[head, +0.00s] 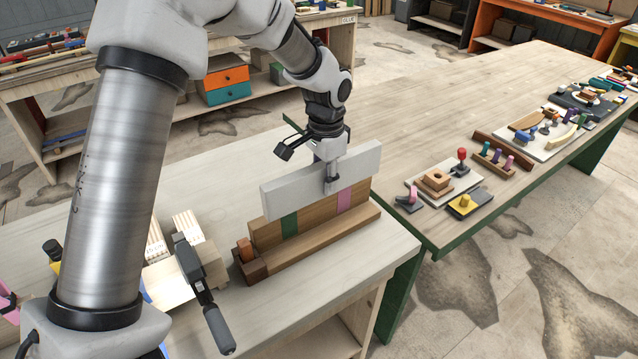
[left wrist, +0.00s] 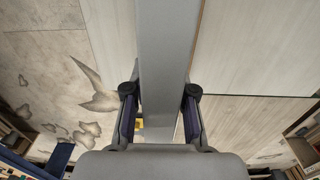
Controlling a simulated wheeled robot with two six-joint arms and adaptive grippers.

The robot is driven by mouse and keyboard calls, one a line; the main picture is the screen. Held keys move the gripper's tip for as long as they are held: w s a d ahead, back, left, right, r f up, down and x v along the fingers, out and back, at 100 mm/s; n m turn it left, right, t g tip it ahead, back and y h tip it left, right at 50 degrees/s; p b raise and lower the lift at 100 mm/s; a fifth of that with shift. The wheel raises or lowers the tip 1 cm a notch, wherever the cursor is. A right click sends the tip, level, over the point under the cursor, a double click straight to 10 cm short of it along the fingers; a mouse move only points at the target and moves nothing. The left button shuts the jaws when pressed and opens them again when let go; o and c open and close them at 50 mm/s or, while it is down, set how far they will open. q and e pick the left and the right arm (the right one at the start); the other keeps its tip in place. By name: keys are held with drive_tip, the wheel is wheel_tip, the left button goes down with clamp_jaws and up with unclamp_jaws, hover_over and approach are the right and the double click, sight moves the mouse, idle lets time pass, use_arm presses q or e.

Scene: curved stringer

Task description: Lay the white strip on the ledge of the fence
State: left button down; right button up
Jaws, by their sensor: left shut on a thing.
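The white strip (head: 292,186) is a long pale grey-white board, upright on its long edge and overlapping the upper part of the fence in the head view. My left gripper (head: 331,180) is shut on it right of its middle, one finger showing on the near face. In the left wrist view the strip (left wrist: 163,60) runs between both fingers. The fence (head: 318,211) is a brown wooden board with green and pink bands. Its ledge (head: 320,243) runs along its foot, bare, below the strip. I cannot tell whether strip and fence touch. My right gripper is not in view.
A dark wooden block (head: 251,267) sits at the ledge's left end. A black-handled clamp (head: 198,285) and pale wood pieces (head: 180,270) lie left of the fence. The bench top (head: 330,285) in front is clear. A long table (head: 430,150) with small objects stands to the right.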

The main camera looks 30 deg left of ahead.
sight(322, 191)
use_arm(q)
drive_tip(key=shift+s+a+f+p, duration=0.1)
drive_tip(key=shift+s+f+p, duration=0.05)
drive_tip(key=shift+f+p, duration=0.35)
drive_tip(key=shift+s+a+f+p, duration=0.15)
drive_tip(key=shift+f+p, duration=0.15)
drive_tip(key=shift+f, duration=0.25)
drive_tip(key=shift+d+f, duration=0.1)
drive_tip(key=shift+f, duration=0.3)
drive_tip(key=shift+w+a+f, duration=0.2)
drive_tip(key=shift+a+f, duration=0.05)
drive_tip(key=shift+f, duration=0.1)
drive_tip(key=c, duration=1.2)
unclamp_jaws()
drive_tip(key=shift+o, duration=1.3)
drive_tip(key=shift+s+d+r, duration=0.1)
drive_tip(key=shift+d, duration=0.1)
drive_tip(key=shift+r, duration=0.1)
